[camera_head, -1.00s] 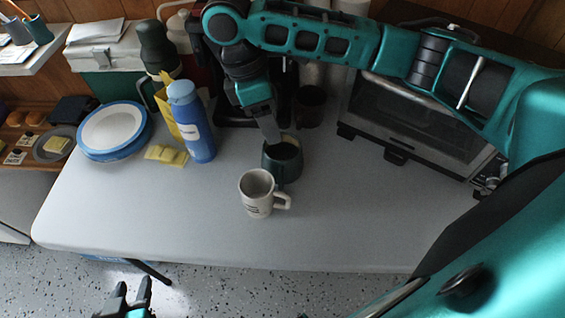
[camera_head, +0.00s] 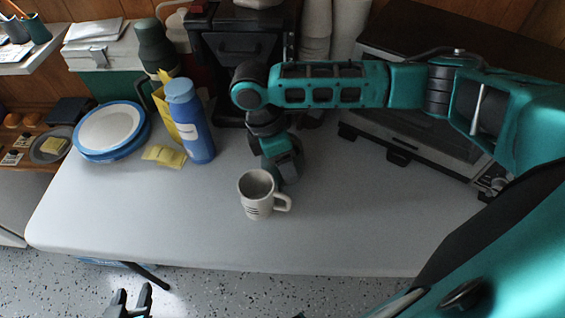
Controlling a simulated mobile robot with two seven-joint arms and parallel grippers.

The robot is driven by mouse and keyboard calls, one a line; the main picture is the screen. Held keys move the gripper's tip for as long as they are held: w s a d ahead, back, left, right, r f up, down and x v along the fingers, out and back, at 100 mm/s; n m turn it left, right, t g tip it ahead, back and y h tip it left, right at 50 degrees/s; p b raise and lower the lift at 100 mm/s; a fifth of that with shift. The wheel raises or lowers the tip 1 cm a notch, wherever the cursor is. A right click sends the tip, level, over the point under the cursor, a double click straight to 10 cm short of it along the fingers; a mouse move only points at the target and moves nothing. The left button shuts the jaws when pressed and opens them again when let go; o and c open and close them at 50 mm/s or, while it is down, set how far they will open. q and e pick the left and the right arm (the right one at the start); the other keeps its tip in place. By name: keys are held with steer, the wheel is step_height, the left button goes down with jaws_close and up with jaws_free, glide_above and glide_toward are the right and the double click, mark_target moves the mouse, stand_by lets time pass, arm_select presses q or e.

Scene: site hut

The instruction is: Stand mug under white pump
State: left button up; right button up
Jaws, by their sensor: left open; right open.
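A pale mug (camera_head: 257,196) with dark marks stands upright on the table, its handle to the right. My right gripper (camera_head: 288,170) points down just behind the mug, near its handle side; it is open, though its fingertips are partly hidden. I cannot tell whether it touches anything. A dark mug seen earlier in this spot is hidden behind the gripper. A white container (camera_head: 178,22) at the back left, partly hidden by a dark green bottle, may be the white pump; its spout is not clear. My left gripper (camera_head: 131,298) is open and empty, low in front of the table.
Left on the white table (camera_head: 150,225) are blue-rimmed plates (camera_head: 108,127), a blue bottle (camera_head: 190,120), a yellow packet (camera_head: 165,156) and a green bottle (camera_head: 155,45). A black coffee machine (camera_head: 235,45) and a toaster oven (camera_head: 415,135) stand behind. The table front is clear.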

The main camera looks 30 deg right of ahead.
steer(key=shift+s+d+f, duration=0.1)
steer(key=shift+d+f, duration=0.05)
steer(key=shift+f, duration=0.5)
jaws_close()
steer(key=shift+r, duration=0.1)
